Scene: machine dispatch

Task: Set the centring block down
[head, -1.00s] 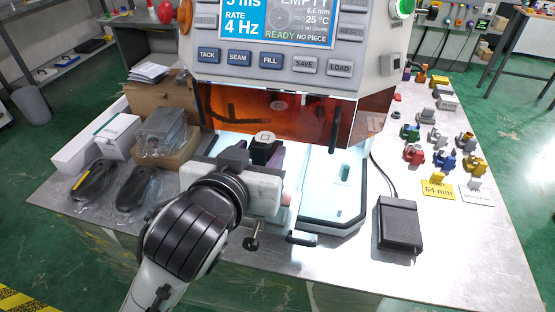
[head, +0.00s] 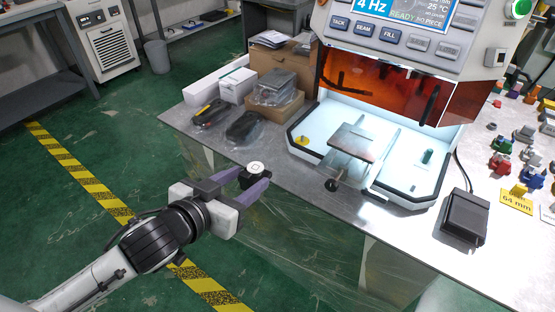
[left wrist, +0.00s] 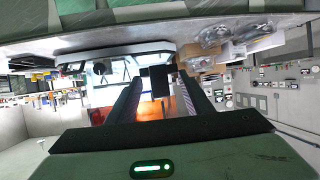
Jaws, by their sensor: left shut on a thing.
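The centring block (head: 257,167) is small and black with a pale mark on top. My left gripper (head: 253,183) is shut on it, its purple fingers on either side. Gripper and block are in the air in front of the bench's front edge, with green floor behind in the head view. The left wrist view shows the block (left wrist: 159,77) dark between the fingertips (left wrist: 157,82), with the lit machine beyond. My right gripper is in neither view.
The machine's lit bay (head: 318,125) holds a grey plate (head: 352,141) and a green cylinder (head: 427,157). Bagged dark parts (head: 245,127) and boxes (head: 238,83) crowd the bench's left. A black pedal (head: 464,217) and colored parts (head: 500,165) lie right.

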